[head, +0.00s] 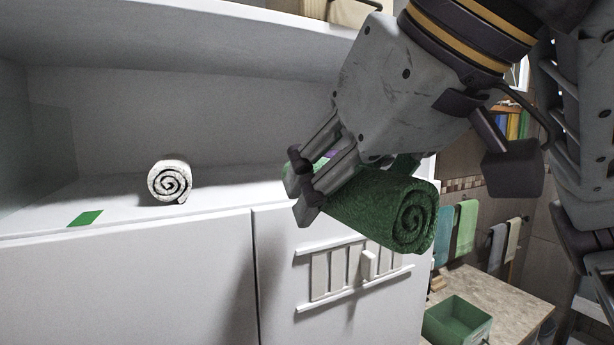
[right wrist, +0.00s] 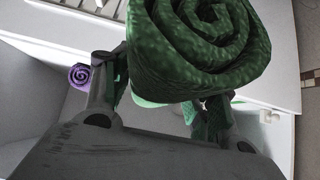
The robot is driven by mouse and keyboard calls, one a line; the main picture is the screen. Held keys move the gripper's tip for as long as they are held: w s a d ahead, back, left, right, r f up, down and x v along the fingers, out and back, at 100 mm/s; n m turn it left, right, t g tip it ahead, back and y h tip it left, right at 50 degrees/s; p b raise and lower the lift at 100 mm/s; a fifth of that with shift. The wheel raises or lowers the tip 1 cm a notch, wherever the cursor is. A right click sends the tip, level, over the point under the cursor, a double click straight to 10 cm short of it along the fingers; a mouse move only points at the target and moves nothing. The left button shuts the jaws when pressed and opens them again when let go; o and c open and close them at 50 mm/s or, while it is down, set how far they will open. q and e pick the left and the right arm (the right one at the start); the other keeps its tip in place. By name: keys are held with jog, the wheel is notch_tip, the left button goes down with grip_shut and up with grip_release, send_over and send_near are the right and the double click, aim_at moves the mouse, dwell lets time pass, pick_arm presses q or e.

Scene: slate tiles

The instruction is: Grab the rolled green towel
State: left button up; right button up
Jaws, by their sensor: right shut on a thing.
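The rolled green towel (head: 385,208) is held by my right gripper (head: 308,180), with its spiral end facing right and toward the camera. The gripper is shut on the roll, in front of the white cabinet and at about the height of its shelf. In the right wrist view the towel (right wrist: 205,45) fills the top middle, between and beyond the fingers (right wrist: 165,95). Part of the towel is hidden behind the fingers in the head view. My left gripper is not in view.
A rolled white towel (head: 169,181) and a flat green patch (head: 85,218) are on the shelf. A purple roll (right wrist: 79,75) shows in the right wrist view. A green bin (head: 457,322) stands on a counter (head: 500,292) at lower right; towels (head: 466,228) hang behind it.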

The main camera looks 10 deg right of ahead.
aim_at(412, 179)
jog(key=shift+s+d, duration=0.35)
jog(key=shift+s, duration=0.6)
jog(key=shift+s+d, duration=0.3)
jog(key=shift+s, duration=0.65)
jog(key=shift+s+d, duration=0.35)
jog(key=shift+s, duration=0.6)
